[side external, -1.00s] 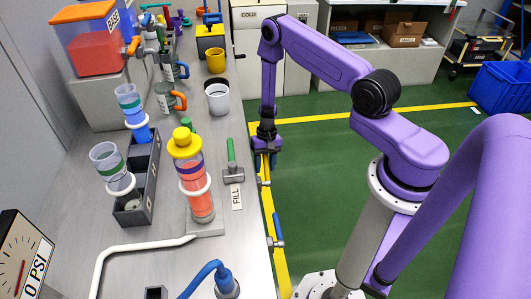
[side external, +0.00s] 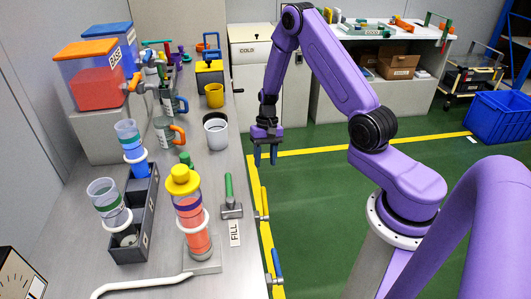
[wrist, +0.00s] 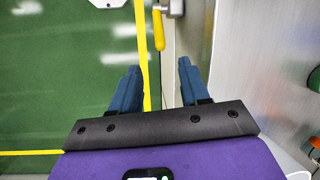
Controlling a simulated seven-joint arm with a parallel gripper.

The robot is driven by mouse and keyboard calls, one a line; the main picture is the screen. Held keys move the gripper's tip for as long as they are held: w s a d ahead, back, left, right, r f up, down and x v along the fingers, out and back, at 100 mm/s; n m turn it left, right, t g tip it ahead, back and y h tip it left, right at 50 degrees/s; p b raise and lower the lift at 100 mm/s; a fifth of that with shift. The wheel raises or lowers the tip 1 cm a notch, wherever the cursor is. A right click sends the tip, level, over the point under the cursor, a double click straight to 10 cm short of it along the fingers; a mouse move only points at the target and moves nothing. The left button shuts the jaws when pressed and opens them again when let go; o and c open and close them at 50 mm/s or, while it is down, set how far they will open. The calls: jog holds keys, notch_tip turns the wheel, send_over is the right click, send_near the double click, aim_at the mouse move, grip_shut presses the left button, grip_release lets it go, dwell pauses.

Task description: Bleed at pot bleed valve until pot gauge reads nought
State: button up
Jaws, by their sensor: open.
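My gripper (side external: 265,158) is open and empty, its two blue fingers pointing down beside the bench's front edge. In the wrist view my gripper (wrist: 153,88) also shows its fingers apart with nothing between them. A valve with a yellow handle (side external: 264,199) is on the bench edge, below and apart from the fingers; the yellow handle (wrist: 158,30) lies beyond the fingertips in the wrist view. A valve with a blue handle (side external: 277,263) is nearer the camera on the same edge. I cannot tell which is the pot bleed valve. The gauge (side external: 16,275) is mostly cut off, its reading unseen.
Green floor (side external: 330,200) beside the bench is clear.

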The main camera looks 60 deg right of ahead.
aim_at(264, 190)
jog(key=shift+v, duration=0.9)
jog(key=shift+g+y, duration=0.5)
jog(key=shift+g, duration=0.2)
jog(key=x, duration=0.5)
jog(key=w+x, duration=0.1)
jog(key=x, duration=0.5)
jog(key=d+x, duration=0.1)
jog(key=x, duration=0.4)
jog(key=shift+w+a+f, duration=0.15)
jog(key=shift+f, duration=0.45)
grip_shut()
